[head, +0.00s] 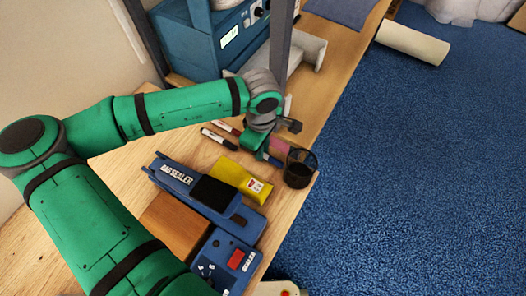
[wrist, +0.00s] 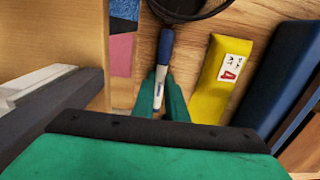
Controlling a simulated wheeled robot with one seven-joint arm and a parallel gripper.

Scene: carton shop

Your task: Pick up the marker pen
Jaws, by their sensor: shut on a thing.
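A white marker pen with a blue cap (wrist: 164,62) lies between the green fingertips of my gripper (wrist: 160,100) in the wrist view. The fingers are shut on its white barrel, and the blue cap points away toward the black mesh cup. In the head view my gripper (head: 255,146) is low over the workbench, beside the yellow packet. A bit of the blue cap (head: 273,160) shows there past the fingers. Two other marker pens lie on the bench to the left of my gripper, one nearer (head: 217,138) and one farther (head: 226,127). I cannot tell whether the held pen touches the bench.
The black mesh cup (head: 299,168) stands at the bench edge, right of my gripper. A yellow packet (head: 240,178), a blue bag sealer (head: 190,184) and a brown block (head: 174,224) lie nearer. A pink pad (head: 280,146) lies behind. Blue carpet (head: 420,170) is beyond the edge.

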